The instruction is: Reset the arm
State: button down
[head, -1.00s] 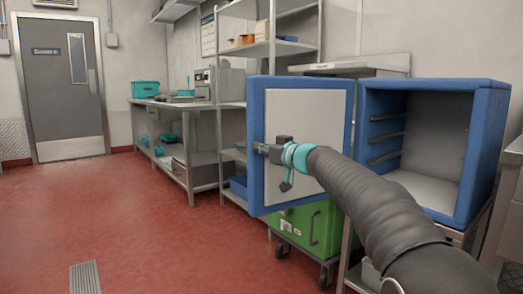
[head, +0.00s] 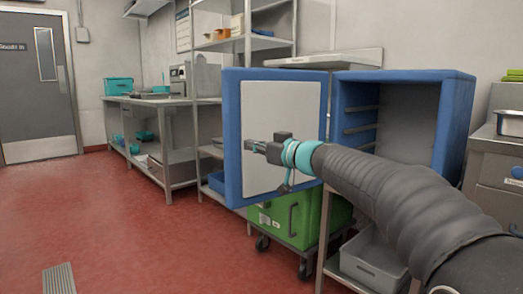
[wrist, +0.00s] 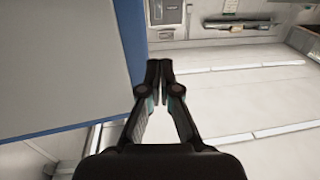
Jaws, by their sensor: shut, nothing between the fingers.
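My gripper (head: 250,146) is shut and empty in front of the open door of a blue cabinet in the head view. It also shows in the wrist view (wrist: 160,66), with its fingertips together. The cabinet door (head: 283,110) has a blue rim and a pale grey inner panel, and it stands swung open to the left. My arm covers part of the door's lower right. Whether the gripper touches the door cannot be told. In the wrist view, the door (wrist: 60,70) fills the left side, beside the fingers.
The blue cabinet (head: 456,130) is open, with rails inside and no contents visible. A green wheeled bin (head: 296,218) stands below the door. A grey tub (head: 372,262) sits under the cabinet. Steel shelves (head: 245,45) and a worktable (head: 150,101) stand behind.

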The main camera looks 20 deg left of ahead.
jog(key=s+d+f+m+g+h+p, duration=0.15)
jog(key=s+d+f+m+h, duration=0.3)
jog(key=s+d+f, duration=0.45)
jog(key=s+d+f+m+g+h+p, duration=0.15)
jog(key=s+d+f+m+h, duration=0.35)
jog(key=f, duration=0.5)
jog(key=s+d+f+m+h+p, duration=0.1)
jog(key=s+d+h+p, duration=0.1)
jog(key=s+d, duration=0.65)
jog(key=s+d+f+m+h+p, duration=0.25)
jog(key=s+d, duration=0.25)
jog(key=d, duration=0.6)
jog(key=s+d+r+t+h+p, duration=0.1)
jog(key=s+d+r+h+p, duration=0.1)
jog(key=s+d+r, duration=0.3)
jog(key=shift+s+d+r+t+h+p, duration=0.3)
jog(key=shift+s+d+p, duration=0.3)
jog(key=shift+s+d, duration=0.95)
